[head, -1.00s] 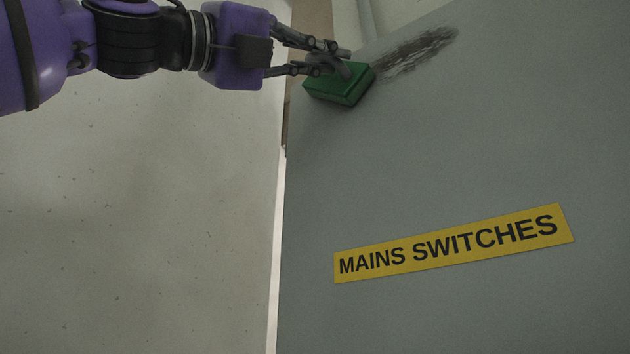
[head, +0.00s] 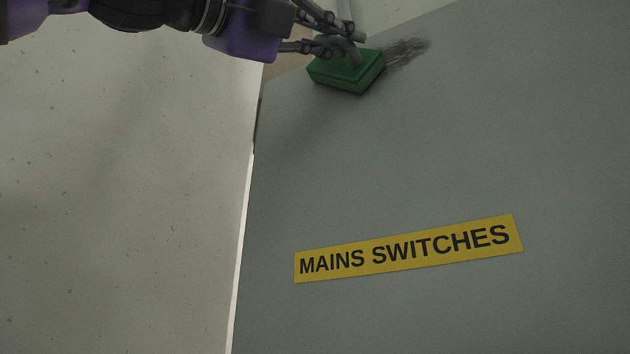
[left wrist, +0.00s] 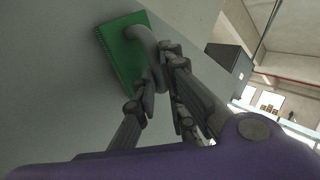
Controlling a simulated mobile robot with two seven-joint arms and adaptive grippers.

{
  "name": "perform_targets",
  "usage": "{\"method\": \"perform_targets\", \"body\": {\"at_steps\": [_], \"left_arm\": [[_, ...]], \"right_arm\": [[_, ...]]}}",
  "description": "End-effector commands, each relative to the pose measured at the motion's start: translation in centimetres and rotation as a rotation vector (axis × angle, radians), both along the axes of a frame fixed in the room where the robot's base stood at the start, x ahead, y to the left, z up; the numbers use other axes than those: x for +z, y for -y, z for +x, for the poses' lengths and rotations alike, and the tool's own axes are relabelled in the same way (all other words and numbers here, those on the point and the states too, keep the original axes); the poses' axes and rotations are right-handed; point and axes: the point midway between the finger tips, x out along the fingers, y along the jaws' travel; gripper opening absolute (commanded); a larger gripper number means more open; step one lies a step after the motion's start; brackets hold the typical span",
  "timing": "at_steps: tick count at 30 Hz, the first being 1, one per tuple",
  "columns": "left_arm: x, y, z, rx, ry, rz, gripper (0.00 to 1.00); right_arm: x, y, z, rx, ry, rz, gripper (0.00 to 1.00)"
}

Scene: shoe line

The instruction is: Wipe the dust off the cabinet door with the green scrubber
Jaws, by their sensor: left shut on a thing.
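The green scrubber (head: 345,74) is a green block with a grey curved handle, near the top of the grey cabinet door (head: 450,150). My left gripper (head: 350,42) is shut on its handle. The scrubber's flat side faces the door and seems to rest against it. A dark, streaky dust patch (head: 408,50) shows on the door just right of the scrubber; part of it may be hidden behind the scrubber. In the left wrist view the scrubber (left wrist: 122,50) lies along the door, with the fingers around its handle. My right gripper is not in view.
A yellow "MAINS SWITCHES" label (head: 408,248) is on the door below the scrubber. The left wrist view shows a dark grey box (left wrist: 230,66) and an open hall beyond.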

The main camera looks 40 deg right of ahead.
Motion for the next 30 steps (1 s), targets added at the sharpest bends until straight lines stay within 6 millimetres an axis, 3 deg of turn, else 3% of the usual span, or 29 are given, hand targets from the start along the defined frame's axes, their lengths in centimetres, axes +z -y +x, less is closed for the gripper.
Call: {"method": "perform_targets", "body": {"at_steps": [30], "left_arm": [[-0.1, 2.7, -5.5, -0.001, 0.001, 0.004, 0.00]], "right_arm": [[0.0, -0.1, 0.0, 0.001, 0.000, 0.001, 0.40]]}}
